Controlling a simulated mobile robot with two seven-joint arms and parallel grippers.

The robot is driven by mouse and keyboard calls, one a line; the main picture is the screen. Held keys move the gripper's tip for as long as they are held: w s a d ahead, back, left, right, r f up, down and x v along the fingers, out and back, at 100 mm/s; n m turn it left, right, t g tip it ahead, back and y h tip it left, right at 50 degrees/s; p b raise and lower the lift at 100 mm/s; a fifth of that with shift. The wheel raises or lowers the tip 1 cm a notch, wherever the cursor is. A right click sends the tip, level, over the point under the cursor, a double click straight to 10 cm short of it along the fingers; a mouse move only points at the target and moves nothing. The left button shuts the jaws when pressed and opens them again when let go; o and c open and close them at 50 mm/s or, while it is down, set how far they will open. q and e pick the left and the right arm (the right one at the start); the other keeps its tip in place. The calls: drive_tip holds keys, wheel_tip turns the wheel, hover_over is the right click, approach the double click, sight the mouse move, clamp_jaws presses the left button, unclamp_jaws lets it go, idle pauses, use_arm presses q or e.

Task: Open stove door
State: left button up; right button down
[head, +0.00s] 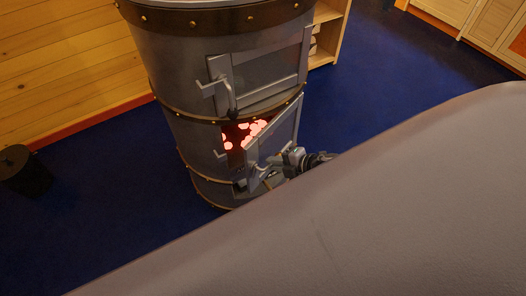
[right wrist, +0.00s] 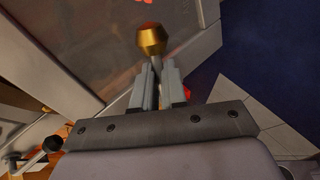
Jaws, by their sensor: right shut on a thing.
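The stove (head: 190,110) is a grey metal cylinder with riveted bands, standing at the centre of the head view. Its lower door (head: 277,137) is swung partly open, and glowing red coals (head: 245,133) show in the opening behind it. The upper door (head: 265,72) is closed. My right gripper (head: 268,166) is at the lower door's outer face, at its handle. In the right wrist view its fingers (right wrist: 157,86) are shut on the door handle, whose brass-coloured knob (right wrist: 152,39) sticks out beyond the fingertips. My left gripper is not in view.
A dark cylindrical bucket (head: 22,170) stands on the blue floor (head: 95,190) at the left. A wooden shelf (head: 327,35) stands behind the stove, and a log wall (head: 70,55) is at the left. My own large grey arm link covers the lower right.

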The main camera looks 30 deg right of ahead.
drive_tip(key=shift+s+d, duration=0.75)
drive_tip(key=shift+d, duration=0.1)
drive_tip(key=c, duration=1.2)
unclamp_jaws()
drive_tip(key=shift+s, duration=0.1)
drive_tip(key=p+v, duration=0.2)
drive_tip(key=v, duration=0.5)
